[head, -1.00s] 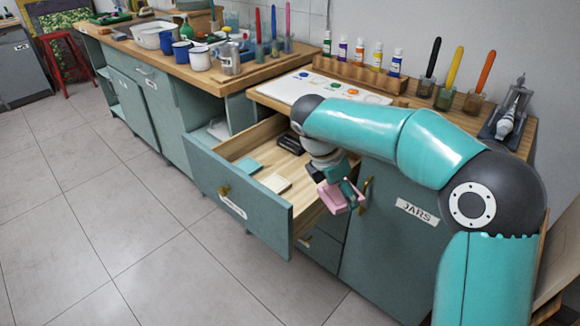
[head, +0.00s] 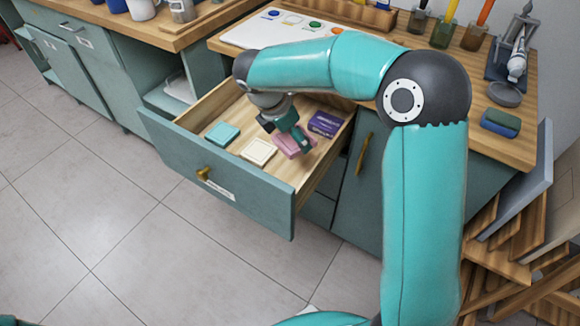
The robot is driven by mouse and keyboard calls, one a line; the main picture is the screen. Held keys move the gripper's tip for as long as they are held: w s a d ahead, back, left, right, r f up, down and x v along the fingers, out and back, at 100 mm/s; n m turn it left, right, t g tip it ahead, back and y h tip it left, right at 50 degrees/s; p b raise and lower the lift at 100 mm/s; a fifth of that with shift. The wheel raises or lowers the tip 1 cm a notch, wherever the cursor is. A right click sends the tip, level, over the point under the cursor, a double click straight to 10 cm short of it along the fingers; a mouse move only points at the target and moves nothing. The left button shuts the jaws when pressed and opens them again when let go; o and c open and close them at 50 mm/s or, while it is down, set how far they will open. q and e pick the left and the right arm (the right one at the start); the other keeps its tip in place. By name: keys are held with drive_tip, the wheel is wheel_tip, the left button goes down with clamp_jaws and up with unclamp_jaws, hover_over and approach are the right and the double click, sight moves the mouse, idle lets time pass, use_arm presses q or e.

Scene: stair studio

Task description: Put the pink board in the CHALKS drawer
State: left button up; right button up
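The pink board (head: 285,145) is inside the open drawer (head: 245,197), between a cream block (head: 258,151) and a purple box (head: 325,122). My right gripper (head: 297,137) reaches down into the drawer from above, with its dark fingers on the pink board. It looks shut on the board, though the fingers partly hide it. I cannot tell whether the board touches the drawer floor. The drawer front carries a white label too small to read and a brass knob (head: 203,173). My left gripper is not in view.
A teal block (head: 222,134) lies in the drawer's left part. The countertop above holds a white palette board (head: 285,30), brush jars (head: 440,32) and a blue-green sponge (head: 500,123). Wooden racks with panels stand at the right. The floor in front is clear.

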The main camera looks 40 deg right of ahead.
sight(298, 174)
wheel_tip(298, 174, down, 13)
drive_tip(key=shift+s+d+b, duration=0.1)
drive_tip(key=shift+d+b, duration=0.05)
drive_tip(key=shift+b, duration=1.1)
drive_tip(key=o, duration=0.8)
drive_tip(key=shift+r, duration=0.1)
drive_tip(key=p+v, duration=0.2)
drive_tip(key=v, duration=1)
drive_tip(key=shift+p, duration=0.3)
